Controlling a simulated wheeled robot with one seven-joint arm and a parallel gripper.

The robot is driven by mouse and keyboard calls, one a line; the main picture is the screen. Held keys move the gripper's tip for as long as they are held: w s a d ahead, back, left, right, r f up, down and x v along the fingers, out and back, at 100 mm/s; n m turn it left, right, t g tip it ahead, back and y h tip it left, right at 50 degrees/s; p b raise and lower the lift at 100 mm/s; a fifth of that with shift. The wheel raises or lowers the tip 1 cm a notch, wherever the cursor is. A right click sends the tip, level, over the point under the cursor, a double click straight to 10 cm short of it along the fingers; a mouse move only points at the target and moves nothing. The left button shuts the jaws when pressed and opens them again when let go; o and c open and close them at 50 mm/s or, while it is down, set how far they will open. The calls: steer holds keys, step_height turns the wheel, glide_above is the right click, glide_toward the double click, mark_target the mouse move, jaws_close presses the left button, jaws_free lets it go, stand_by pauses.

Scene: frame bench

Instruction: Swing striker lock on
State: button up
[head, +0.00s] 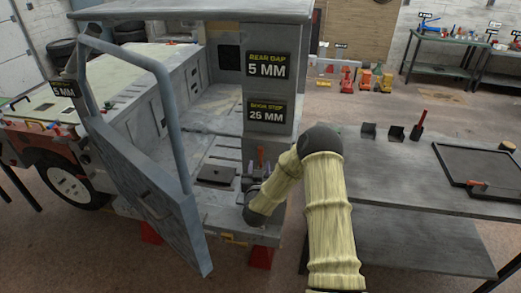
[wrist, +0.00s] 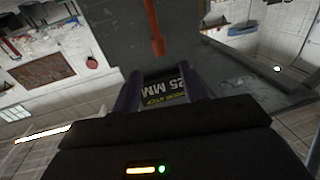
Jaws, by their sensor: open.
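My gripper (wrist: 163,82) is open in the wrist view, its two purple fingers apart with nothing held between them. Beyond the gap shows the upside-down "25 MM" label (wrist: 163,88) on the grey pillar. An orange-red lever (wrist: 153,30) hangs into the top of the wrist view, ahead of the fingers and apart from them. In the head view the orange lever (head: 261,158) stands upright at the lower pillar (head: 268,143), beside my gripper (head: 252,176). The striker itself is too small or hidden to make out.
The grey door (head: 150,205) stands swung open at the left of the vehicle body. A dark workbench (head: 385,180) at the right carries small black brackets (head: 396,132), a red-handled tool (head: 420,125) and a black tray (head: 455,182).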

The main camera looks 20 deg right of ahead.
mark_target(261, 151)
steer(key=p+x, duration=0.2)
steer(key=x, duration=0.7)
steer(key=shift+s+f+p, duration=0.1)
steer(key=shift+p, duration=0.2)
jaws_close()
